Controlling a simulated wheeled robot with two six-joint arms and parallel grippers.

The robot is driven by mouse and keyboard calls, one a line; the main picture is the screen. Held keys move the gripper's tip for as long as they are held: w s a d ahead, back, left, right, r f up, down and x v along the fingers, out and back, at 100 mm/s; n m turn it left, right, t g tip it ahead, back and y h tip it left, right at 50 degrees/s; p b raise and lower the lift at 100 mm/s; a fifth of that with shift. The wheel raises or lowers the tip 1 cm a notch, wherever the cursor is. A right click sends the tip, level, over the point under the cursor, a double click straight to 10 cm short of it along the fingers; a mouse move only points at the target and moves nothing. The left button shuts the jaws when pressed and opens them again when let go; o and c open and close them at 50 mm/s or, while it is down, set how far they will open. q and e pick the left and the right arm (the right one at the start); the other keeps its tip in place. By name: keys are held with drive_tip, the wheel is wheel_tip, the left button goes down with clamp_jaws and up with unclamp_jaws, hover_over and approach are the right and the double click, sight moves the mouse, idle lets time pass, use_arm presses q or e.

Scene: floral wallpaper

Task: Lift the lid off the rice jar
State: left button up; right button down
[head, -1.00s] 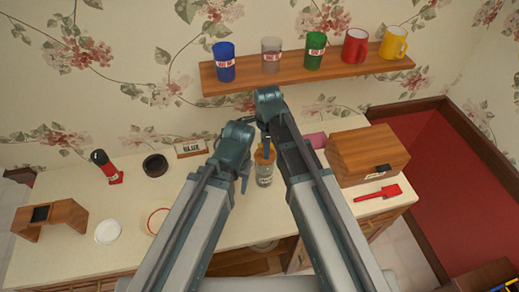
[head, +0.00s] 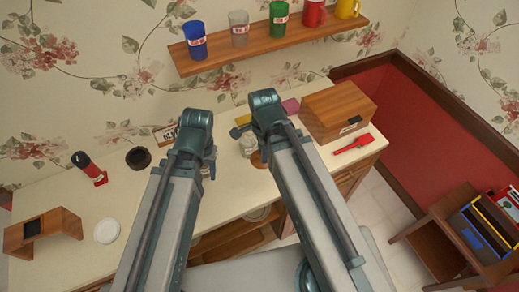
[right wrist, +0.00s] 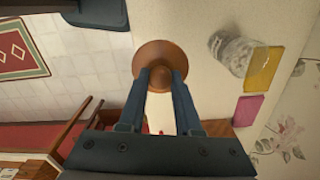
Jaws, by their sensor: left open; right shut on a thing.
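The rice jar (head: 248,146) is clear glass and stands on the counter, partly hidden by my right arm in the head view. It shows open-topped in the right wrist view (right wrist: 232,53), its label unreadable. The round brown lid (right wrist: 160,56) is apart from the jar, to its left in the right wrist view. Only an edge of the lid (head: 259,160) shows past my arm in the head view. My right gripper (right wrist: 160,74) is shut on the lid's knob. My left gripper (head: 209,171) is open and empty, left of the jar.
A yellow block (right wrist: 263,70) and a pink block (right wrist: 247,110) lie close to the jar. A wooden box (head: 340,109) and a red utensil (head: 354,143) are at the right. The shelf (head: 270,45) holds several mugs. The counter's left half has free room.

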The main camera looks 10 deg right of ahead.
drive_tip(key=shift+r, duration=0.15)
drive_tip(key=shift+r+p, duration=1.8)
drive_tip(key=shift+p, duration=0.15)
drive_tip(key=shift+f, duration=0.1)
